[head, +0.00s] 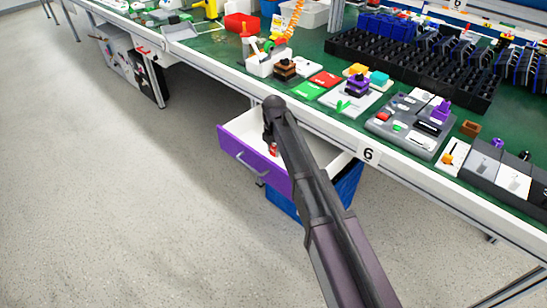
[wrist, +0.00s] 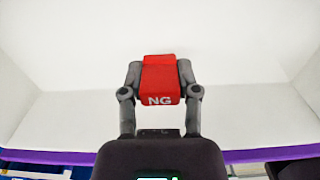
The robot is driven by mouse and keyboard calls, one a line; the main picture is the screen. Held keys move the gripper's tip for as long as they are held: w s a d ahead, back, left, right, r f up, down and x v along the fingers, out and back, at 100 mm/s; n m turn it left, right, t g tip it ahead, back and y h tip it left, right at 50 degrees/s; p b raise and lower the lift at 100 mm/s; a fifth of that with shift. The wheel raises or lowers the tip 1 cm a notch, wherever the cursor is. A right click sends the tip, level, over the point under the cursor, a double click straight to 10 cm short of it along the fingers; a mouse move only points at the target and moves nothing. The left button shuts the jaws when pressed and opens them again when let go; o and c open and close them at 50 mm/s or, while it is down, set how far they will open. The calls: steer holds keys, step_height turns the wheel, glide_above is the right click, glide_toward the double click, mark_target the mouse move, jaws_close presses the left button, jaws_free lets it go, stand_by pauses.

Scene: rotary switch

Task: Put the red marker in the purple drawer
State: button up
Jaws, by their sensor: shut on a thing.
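The red marker (wrist: 160,78), a red block lettered "NG", is held between the two fingers of my gripper (wrist: 160,88) in the wrist view. In the head view a small part of the red marker (head: 273,149) shows under my gripper (head: 271,141). The purple drawer (head: 252,165) is pulled out below the bench, with a purple front and white inner walls. My gripper is over the open drawer. In the wrist view the white inside of the drawer (wrist: 70,108) fills the background behind the marker. I cannot tell how high the marker is above the drawer floor.
The green-topped bench (head: 220,60) is crowded with parts, black bins (head: 410,75) and a grey tray (head: 405,135). A blue bin (head: 348,185) stands under the drawer. The grey floor (head: 130,210) at left is clear.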

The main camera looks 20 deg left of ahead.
mark_target(274, 156)
steer(key=shift+f+b, duration=1.2)
steer(key=shift+f, duration=0.3)
steer(key=shift+f, duration=0.2)
steer(key=o, duration=1)
steer(key=shift+r, duration=0.1)
steer(key=shift+r, duration=0.1)
step_height(274, 156, up, 12)
steer(key=p, duration=1.2)
